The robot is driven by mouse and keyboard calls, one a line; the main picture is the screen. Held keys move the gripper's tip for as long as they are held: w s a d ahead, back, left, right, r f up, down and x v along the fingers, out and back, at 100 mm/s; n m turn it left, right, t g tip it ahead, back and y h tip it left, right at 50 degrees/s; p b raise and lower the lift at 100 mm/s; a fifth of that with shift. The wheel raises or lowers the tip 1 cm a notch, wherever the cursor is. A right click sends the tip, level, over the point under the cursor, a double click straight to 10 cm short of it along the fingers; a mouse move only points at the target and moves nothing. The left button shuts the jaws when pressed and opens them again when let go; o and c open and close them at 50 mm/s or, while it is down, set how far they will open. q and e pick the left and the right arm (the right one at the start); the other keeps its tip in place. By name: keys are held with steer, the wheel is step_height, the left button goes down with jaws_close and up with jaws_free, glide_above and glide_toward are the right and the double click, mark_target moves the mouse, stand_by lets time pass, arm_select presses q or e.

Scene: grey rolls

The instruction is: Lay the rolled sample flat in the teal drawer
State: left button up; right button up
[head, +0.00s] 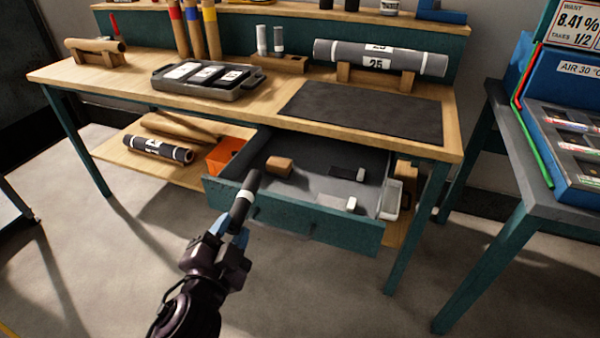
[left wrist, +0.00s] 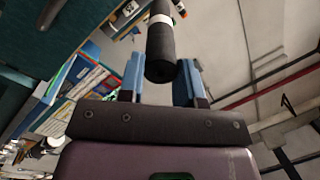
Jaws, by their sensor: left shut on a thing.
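The rolled sample (head: 243,202) is a small dark grey roll with a white band. My left gripper (head: 231,234), with blue fingertips, is shut on it in front of the drawer. The roll stands tilted, its upper end near the drawer's front left corner. In the left wrist view the roll (left wrist: 160,45) sits between the fingers of my left gripper (left wrist: 160,80). The teal drawer (head: 290,228) is pulled open under the bench. My right gripper is not in view.
The bench top (head: 262,112) carries a dark mat (head: 365,112), a grey tray (head: 208,80) and a large grey roll (head: 380,57) on supports. An orange box (head: 226,155) is beside the drawer on the lower shelf. The drawer's middle floor is bare.

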arm_select(q)
steer(key=w+d+m+h, duration=0.2)
steer(key=w+d+h, duration=0.1)
steer(key=w+d, duration=0.8)
steer(key=w, duration=0.4)
steer(key=shift+d+r+g, duration=0.2)
steer(key=shift+r+g, duration=0.1)
steer(key=shift+w, duration=0.1)
steer(key=shift+f, duration=0.1)
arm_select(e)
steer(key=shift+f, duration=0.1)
